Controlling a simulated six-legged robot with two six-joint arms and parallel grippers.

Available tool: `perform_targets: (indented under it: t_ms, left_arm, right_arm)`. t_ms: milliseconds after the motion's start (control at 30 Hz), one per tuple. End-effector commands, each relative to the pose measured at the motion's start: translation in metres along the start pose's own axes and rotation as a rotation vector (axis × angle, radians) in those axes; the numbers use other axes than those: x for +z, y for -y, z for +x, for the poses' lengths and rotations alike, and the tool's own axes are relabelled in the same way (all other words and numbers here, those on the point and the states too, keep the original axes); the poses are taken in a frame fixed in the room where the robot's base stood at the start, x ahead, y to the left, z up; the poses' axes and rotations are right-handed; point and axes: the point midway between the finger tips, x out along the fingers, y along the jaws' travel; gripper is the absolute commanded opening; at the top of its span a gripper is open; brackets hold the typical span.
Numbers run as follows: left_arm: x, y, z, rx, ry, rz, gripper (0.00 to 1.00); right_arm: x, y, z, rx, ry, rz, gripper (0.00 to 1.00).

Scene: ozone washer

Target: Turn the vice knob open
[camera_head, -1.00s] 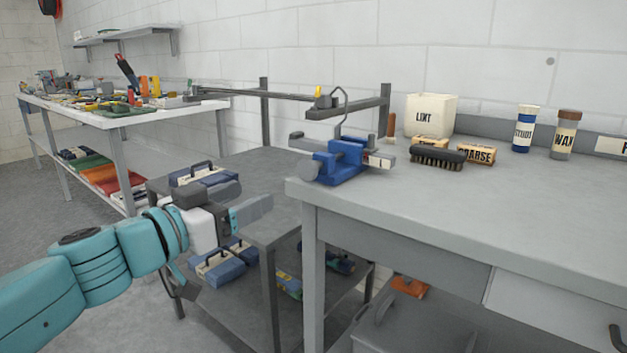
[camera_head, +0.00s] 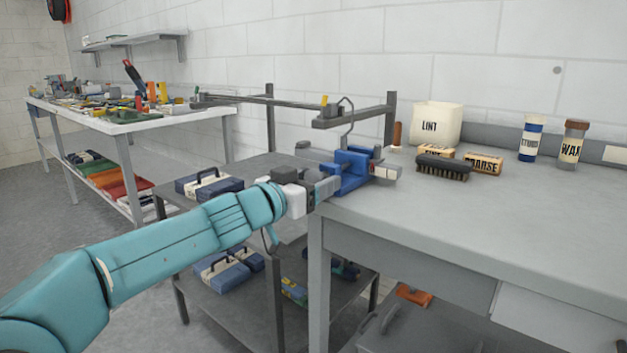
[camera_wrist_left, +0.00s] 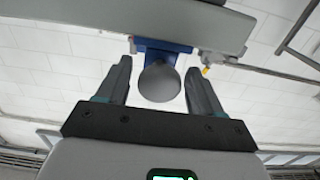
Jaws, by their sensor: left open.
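The blue vice (camera_head: 349,172) stands on the near left corner of the grey workbench (camera_head: 430,215). My left gripper (camera_head: 325,186) is at the vice's left end, by the bench edge. In the left wrist view, the grey round vice knob (camera_wrist_left: 159,82) sits between the two spread fingers of my left gripper (camera_wrist_left: 160,88), with a gap on each side. The blue vice body (camera_wrist_left: 165,46) shows behind the knob. In the head view the knob is hidden by my gripper. My right gripper is not in view.
A lower grey shelf unit with blue cases (camera_head: 209,186) is left of the bench. The bench's front right is clear.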

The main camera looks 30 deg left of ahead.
Motion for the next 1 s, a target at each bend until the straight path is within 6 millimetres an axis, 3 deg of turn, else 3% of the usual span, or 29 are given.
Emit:
perform_targets:
  t_ms: [167, 300, 333, 667, 1000]
  left_arm:
    - [0.000, 0.000, 0.000, 0.000, 0.000, 0.000, 0.66]
    - [0.000, 0.000, 0.000, 0.000, 0.001, 0.000, 0.21]
    - [0.000, 0.000, 0.000, 0.000, 0.001, 0.000, 0.16]
    - [0.002, 0.000, 0.000, -0.001, 0.001, -0.037, 0.16]
    - [0.004, 0.000, -0.001, -0.002, 0.000, -0.263, 0.16]
  right_arm:
    - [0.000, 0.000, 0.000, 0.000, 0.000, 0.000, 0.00]
    - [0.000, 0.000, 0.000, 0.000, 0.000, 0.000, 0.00]
    - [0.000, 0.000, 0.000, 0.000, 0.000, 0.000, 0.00]
    - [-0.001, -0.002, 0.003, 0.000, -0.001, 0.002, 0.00]
    - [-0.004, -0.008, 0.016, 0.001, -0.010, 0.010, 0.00]
